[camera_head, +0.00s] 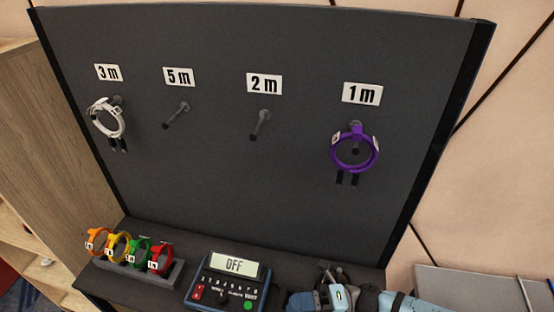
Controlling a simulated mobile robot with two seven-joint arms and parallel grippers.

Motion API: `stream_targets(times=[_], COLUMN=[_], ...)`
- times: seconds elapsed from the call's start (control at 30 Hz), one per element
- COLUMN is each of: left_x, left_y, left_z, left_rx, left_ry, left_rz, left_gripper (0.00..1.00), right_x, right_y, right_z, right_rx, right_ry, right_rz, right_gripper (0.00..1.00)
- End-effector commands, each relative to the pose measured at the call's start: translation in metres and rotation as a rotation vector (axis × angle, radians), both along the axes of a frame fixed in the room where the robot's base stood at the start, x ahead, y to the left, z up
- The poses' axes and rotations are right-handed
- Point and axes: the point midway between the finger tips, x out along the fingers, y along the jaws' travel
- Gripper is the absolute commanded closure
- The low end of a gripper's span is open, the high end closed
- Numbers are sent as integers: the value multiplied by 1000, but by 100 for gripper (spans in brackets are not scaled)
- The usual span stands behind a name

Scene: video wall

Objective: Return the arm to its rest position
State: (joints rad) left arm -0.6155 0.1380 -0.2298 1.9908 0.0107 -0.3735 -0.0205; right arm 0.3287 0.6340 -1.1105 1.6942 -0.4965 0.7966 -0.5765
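My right arm (405,302) comes in along the bottom edge, right of centre. Its gripper (326,284) is low in front of the dark board, just right of the tester box; I cannot make out whether its fingers are open or shut, and no cable shows in it. My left gripper is out of view.
The dark board (220,170) has labelled pegs. A white cable (106,121) hangs under 3 m and a purple cable (354,153) under 1 m; the 5 m and 2 m pegs are bare. Several coloured cables stand in a rack (170,279). The tester (226,284) reads OFF.

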Motion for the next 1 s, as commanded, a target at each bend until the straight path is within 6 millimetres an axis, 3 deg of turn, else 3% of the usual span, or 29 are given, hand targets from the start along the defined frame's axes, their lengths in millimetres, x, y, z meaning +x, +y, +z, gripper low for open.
stream_targets(times=[0.03,0.17,0.37,0.57,0.8,1.0], left_x=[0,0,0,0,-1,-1], left_y=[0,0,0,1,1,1], left_z=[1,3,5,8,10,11], left_rx=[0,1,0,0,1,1], left_ry=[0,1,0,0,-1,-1], left_rz=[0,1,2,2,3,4], left_gripper=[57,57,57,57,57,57], right_x=[0,13,30,28,-17,-53], right_y=[12,25,12,-32,-103,-138], right_z=[6,17,13,-18,-75,-101], right_rx=[37,114,229,338,459,516], right_ry=[79,296,681,1101,1581,1797], right_rz=[-71,-270,-568,-857,-1175,-1320], right_gripper=[64,64,64,64,64,64])
